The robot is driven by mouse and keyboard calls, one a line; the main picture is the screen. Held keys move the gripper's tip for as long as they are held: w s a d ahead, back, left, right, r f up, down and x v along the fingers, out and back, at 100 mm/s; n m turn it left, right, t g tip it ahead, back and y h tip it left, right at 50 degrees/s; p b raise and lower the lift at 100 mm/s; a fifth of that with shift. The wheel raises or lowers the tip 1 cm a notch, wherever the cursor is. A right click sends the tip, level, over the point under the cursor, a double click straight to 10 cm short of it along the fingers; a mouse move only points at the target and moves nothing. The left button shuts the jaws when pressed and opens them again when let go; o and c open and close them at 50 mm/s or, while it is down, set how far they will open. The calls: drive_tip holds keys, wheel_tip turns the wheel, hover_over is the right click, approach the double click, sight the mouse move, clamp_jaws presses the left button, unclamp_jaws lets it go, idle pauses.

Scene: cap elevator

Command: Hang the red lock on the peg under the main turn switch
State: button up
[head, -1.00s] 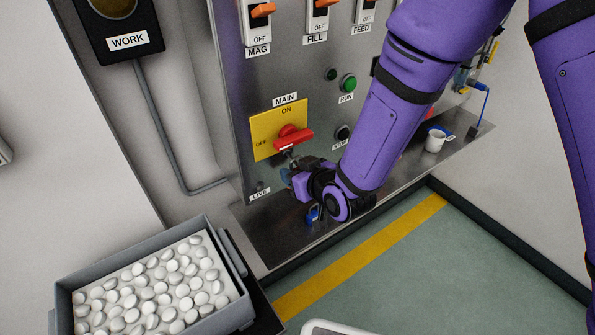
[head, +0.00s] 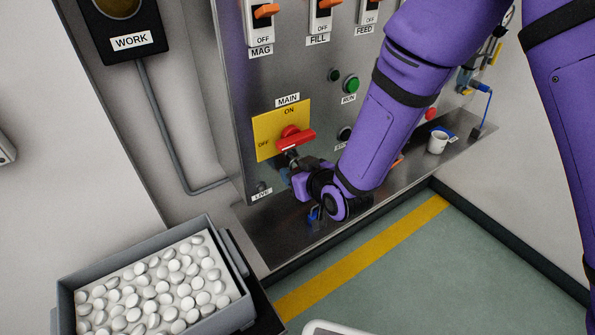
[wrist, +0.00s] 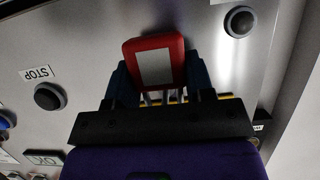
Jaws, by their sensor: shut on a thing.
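The red lock (wrist: 153,62) shows in the wrist view as a red block with a grey face, between the dark blue fingers. Pale bars show below its body, partly hidden by the gripper. My gripper (wrist: 158,82) is shut on it. In the head view, my gripper (head: 291,166) is just below the red handle of the main turn switch (head: 293,138), close to the panel. The switch sits on a yellow plate (head: 267,134). The peg is not clearly visible, and I cannot tell whether the shackle touches it.
The metal panel (head: 232,80) carries other switches and buttons, including a black STOP button (wrist: 49,96). A steel ledge (head: 270,235) runs below, with a white cup (head: 437,144) on its right. A grey bin (head: 232,312) of white caps stands at lower left.

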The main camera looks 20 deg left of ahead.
drive_tip(key=shift+w+a+f, duration=0.1)
drive_tip(key=shift+f, duration=0.05)
idle(0.5)
drive_tip(key=o, duration=1)
drive_tip(key=shift+f+v, duration=0.2)
drive_tip(key=shift+v, duration=1.1)
drive_tip(key=shift+f+v, duration=0.2)
drive_tip(key=shift+v, duration=1.1)
drive_tip(key=shift+f+v, duration=0.2)
drive_tip(key=shift+v, duration=1.05)
drive_tip(key=shift+s, duration=0.2)
